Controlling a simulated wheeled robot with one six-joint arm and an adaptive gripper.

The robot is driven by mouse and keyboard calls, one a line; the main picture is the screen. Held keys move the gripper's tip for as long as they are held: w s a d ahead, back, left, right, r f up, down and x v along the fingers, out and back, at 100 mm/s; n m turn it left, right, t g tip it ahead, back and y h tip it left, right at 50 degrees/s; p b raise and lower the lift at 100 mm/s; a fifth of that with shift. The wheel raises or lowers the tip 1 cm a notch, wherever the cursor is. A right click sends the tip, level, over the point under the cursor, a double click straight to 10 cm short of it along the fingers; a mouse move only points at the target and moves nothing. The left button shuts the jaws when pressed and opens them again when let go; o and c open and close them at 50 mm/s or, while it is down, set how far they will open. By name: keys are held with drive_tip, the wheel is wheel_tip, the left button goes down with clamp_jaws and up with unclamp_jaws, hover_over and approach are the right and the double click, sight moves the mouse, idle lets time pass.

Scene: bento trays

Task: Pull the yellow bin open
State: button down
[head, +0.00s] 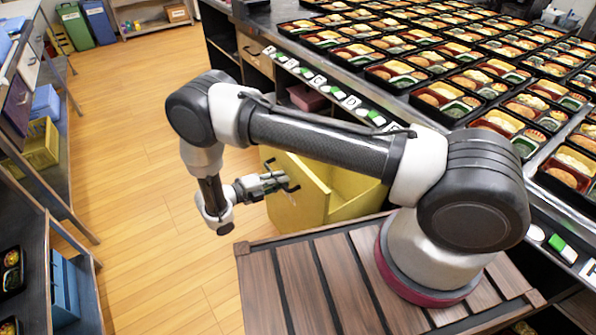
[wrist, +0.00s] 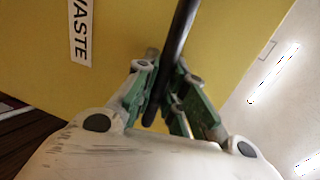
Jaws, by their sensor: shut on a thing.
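The yellow bin (head: 345,195) stands under the counter's edge, behind my arm. It sticks out from the counter front and its open inside shows. In the wrist view its yellow front (wrist: 190,25) fills much of the picture, with a white label reading "WASTE" (wrist: 81,32). A dark bar handle (wrist: 178,45) runs across that front. My gripper (head: 281,182) is at the bin's front. In the wrist view its green-padded fingers (wrist: 171,95) are shut around the dark handle. My arm hides part of the bin in the head view.
The counter (head: 395,115) holds many bento trays (head: 435,95) in rows. A wooden drawer (head: 254,52) and a pink bin (head: 306,97) are under it. Shelves with a yellow crate (head: 40,145) and a blue bin (head: 65,290) stand at left. The wooden floor (head: 140,130) between is clear.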

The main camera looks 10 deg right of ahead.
drive_tip(key=shift+f+v, duration=0.2)
drive_tip(key=shift+v, duration=0.7)
drive_tip(key=shift+f+v, duration=0.2)
drive_tip(key=shift+v, duration=0.7)
drive_tip(key=shift+a, duration=0.1)
drive_tip(key=c, duration=1.5)
unclamp_jaws()
drive_tip(key=shift+o, duration=0.2)
drive_tip(key=v, duration=1.2)
